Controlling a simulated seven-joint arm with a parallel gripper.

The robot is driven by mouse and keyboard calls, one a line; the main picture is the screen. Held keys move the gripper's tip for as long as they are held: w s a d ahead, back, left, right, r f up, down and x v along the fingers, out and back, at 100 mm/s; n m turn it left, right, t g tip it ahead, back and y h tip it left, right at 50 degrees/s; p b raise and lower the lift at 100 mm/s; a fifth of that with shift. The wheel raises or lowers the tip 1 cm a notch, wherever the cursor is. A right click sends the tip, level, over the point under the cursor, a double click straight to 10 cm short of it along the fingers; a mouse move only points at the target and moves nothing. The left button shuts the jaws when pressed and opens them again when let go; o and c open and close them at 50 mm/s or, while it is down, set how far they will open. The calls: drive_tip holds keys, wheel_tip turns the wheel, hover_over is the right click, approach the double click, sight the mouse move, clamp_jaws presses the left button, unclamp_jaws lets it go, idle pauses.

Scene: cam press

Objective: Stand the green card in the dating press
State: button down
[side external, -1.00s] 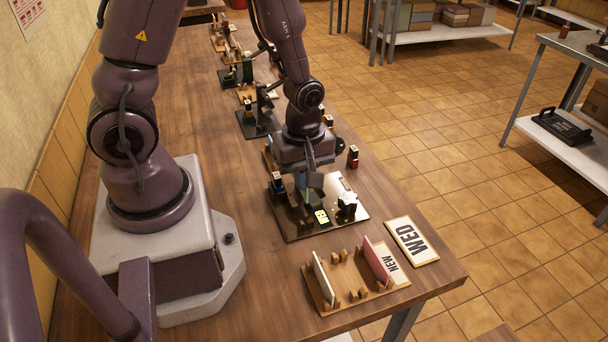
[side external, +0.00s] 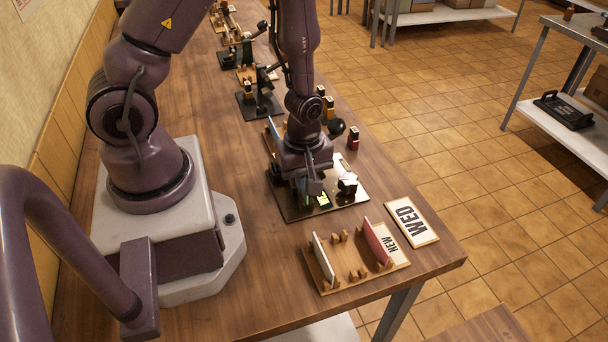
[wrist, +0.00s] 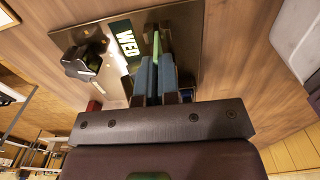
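The green card (wrist: 156,46) shows edge-on between the two blue fingertips of my gripper (wrist: 155,74) in the wrist view and sticks out past them. The fingers look closed on it. In the side view my gripper (side external: 308,188) is low over the dark base plate (side external: 297,211) of the press. A lit WED patch (wrist: 127,42) lies on the plate (wrist: 185,28) beside the card. A black press part (wrist: 82,60) stands to its left. The hand hides most of the card in the side view, and I cannot tell whether it touches the plate.
A wooden rack (side external: 357,272) with a white card (side external: 324,259) and a pink card (side external: 377,243) stands in front. A black knob (side external: 337,126) rises close behind my gripper. More presses (side external: 260,103) line the table behind.

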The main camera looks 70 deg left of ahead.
drive_tip(key=c, duration=0.7)
unclamp_jaws()
drive_tip(key=shift+r, duration=0.1)
drive_tip(key=shift+r, duration=3.4)
